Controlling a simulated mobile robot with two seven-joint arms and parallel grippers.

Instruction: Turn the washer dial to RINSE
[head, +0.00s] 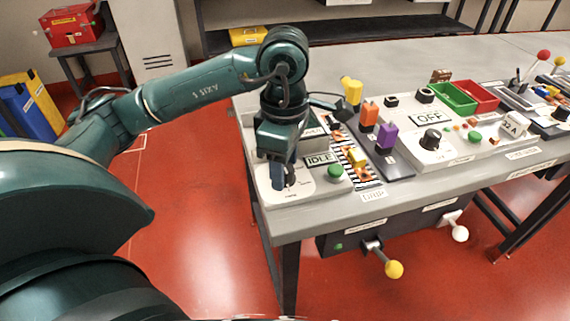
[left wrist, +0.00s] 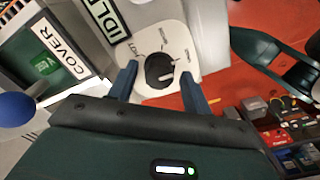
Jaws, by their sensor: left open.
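The washer dial (left wrist: 160,68) is a round dark knob with a pale mark, on a white rounded plate (left wrist: 176,36) with small printed labels around it. The labels are too small to read surely, so I cannot tell which one the mark points at. My left gripper (head: 283,183) is open and points down over the plate at the table's near left corner. In the left wrist view its two blue fingers (left wrist: 160,88) stand on either side of the dial. I cannot tell whether they touch it. In the head view the gripper mostly hides the dial. My right gripper is out of view.
An IDLE sign (head: 319,159) and a green button (head: 335,171) sit right beside the gripper. A box labelled COVER (left wrist: 62,48) stands close by. Further right are coloured blocks, an OFF panel (head: 428,118) and bins. Yellow (head: 394,269) and white knobbed levers stick out below the table edge.

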